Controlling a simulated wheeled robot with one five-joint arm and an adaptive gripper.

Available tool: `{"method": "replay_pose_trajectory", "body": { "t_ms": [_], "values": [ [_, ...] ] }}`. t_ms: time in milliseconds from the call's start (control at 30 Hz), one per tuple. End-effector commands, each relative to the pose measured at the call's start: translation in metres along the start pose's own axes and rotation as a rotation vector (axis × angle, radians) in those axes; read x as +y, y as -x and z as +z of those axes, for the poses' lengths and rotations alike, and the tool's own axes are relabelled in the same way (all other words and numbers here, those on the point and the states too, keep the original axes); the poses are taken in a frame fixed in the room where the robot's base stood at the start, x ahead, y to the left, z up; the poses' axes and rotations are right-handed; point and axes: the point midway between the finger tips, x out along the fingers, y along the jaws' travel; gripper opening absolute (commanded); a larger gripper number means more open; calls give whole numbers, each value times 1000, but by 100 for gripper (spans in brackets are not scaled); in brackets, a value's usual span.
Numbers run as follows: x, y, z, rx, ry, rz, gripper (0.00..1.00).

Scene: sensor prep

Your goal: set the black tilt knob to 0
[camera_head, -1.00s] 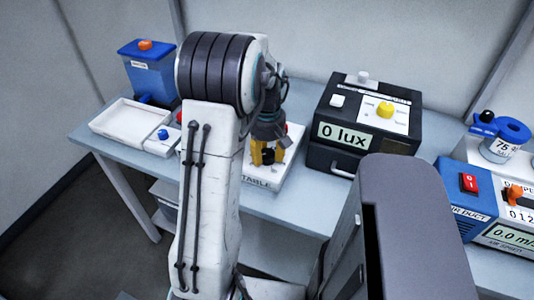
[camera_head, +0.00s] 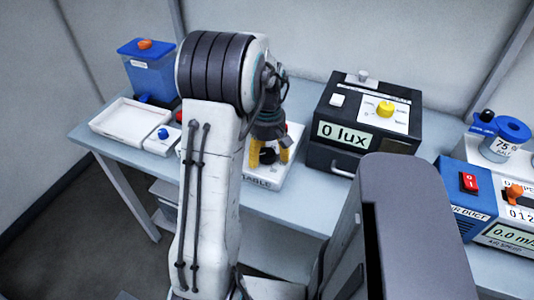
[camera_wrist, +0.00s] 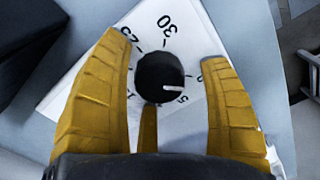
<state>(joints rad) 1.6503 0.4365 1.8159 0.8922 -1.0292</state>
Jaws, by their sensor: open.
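A white pointer line on the knob points toward the right in the wrist view; the small marks on that side are hard to read. My gripper (camera_wrist: 166,50) has its yellow fingers spread on the left and right of the knob, with gaps showing. A third yellow finger shows below the knob. In the head view my gripper (camera_head: 269,150) is over the white tilt table unit (camera_head: 288,165), with the knob (camera_head: 267,156) between its fingers.
A black lux meter box (camera_head: 340,100) with a yellow knob stands right of the tilt unit. A white tray (camera_head: 122,117) and blue container (camera_head: 150,75) are at left. Blue air duct equipment (camera_head: 462,185) stands at far right. My arm hides part of the table.

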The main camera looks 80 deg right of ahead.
Motion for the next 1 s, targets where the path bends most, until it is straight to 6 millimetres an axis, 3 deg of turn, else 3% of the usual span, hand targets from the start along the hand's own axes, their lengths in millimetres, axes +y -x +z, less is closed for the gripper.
{"method": "replay_pose_trajectory", "body": {
  "t_ms": [267, 800, 1000],
  "values": [
    [1, 9, -1, 3, 0, 5, 71],
    [1, 92, 0, 3, 0, 4, 71],
    [1, 112, 0, 1, 0, 2, 71]
  ]
}}
